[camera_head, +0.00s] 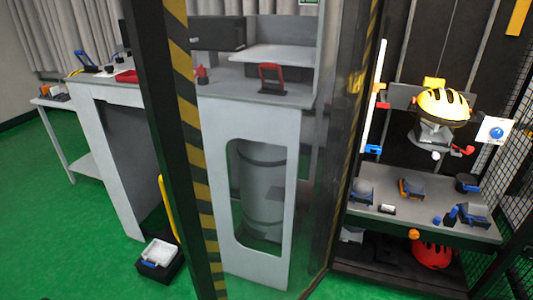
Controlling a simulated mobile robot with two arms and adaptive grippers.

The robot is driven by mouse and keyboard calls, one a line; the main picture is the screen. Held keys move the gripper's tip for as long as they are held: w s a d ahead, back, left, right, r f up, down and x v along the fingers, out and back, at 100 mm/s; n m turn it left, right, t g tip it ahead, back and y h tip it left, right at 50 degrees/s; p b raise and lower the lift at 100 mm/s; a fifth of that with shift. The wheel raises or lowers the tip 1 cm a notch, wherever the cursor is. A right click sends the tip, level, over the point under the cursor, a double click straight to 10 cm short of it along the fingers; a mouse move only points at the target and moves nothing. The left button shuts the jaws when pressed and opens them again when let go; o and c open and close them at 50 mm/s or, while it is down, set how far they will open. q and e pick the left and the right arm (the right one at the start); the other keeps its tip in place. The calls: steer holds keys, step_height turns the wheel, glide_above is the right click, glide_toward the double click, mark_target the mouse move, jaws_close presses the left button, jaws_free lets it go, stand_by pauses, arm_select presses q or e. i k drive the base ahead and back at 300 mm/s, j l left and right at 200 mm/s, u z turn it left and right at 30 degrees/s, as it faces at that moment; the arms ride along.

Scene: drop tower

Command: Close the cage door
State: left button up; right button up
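A tall dark upright with yellow-and-black stripes (191,130) crosses the view left of the middle and leans slightly. It looks like an edge of the cage door or its frame. A yellow curved bar, like a handle (168,208), sticks out at its left side. A see-through pane (325,150) seems to extend right from it to a second, thinner striped upright (358,70). I cannot tell from this view how far the door stands open. Neither of my grippers is in view.
A light bench (245,135) stands behind the striped upright. A black box with a white top (158,258) sits on the green floor by the upright. At the right are a shelf (405,210) with small tools, a yellow helmet (443,106) and wire mesh (517,170). Green floor (50,215) is clear at left.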

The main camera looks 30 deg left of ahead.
mark_target(158, 32)
steer(key=k+j+z, duration=0.15)
steer(key=j, duration=0.25)
steer(key=j+z, duration=0.2)
steer(key=j, duration=0.2)
steer(key=k+j+z, duration=0.15)
steer(key=j, duration=0.2)
steer(key=k+j+z, duration=0.15)
steer(key=j, duration=0.2)
steer(key=k+j+z, duration=0.2)
steer(key=j, duration=0.15)
steer(key=i+j+z, duration=0.1)
steer(key=j, duration=0.4)
steer(key=i+j+z, duration=0.1)
steer(key=j, duration=0.4)
steer(key=i+j, duration=0.15)
steer(key=j, duration=0.4)
steer(key=z, duration=0.05)
